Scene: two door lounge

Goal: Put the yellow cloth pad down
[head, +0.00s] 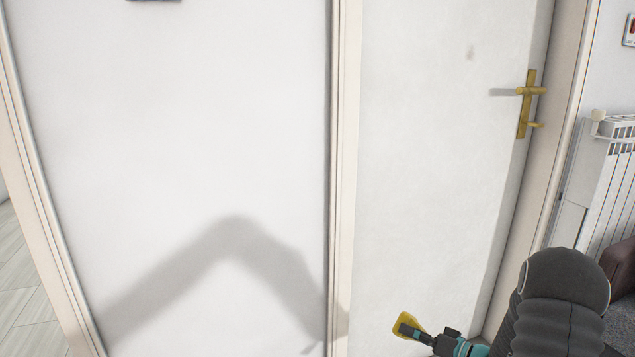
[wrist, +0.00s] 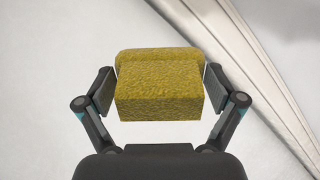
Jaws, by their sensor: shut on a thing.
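The yellow cloth pad (wrist: 158,92) is a blocky, rough-textured piece between the two fingers of my gripper (wrist: 158,88) in the wrist view. My gripper is shut on it, with a finger pad against each side. In the head view the pad (head: 405,322) shows small at the bottom, partly covered by my gripper (head: 408,328). It is in front of the white door, and I cannot tell whether it touches the door.
A white door (head: 440,170) with a brass handle (head: 527,100) fills the right middle. A white radiator (head: 605,180) and a dark brown piece of furniture (head: 621,265) are at right. Pale floor (head: 18,270) shows at far left.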

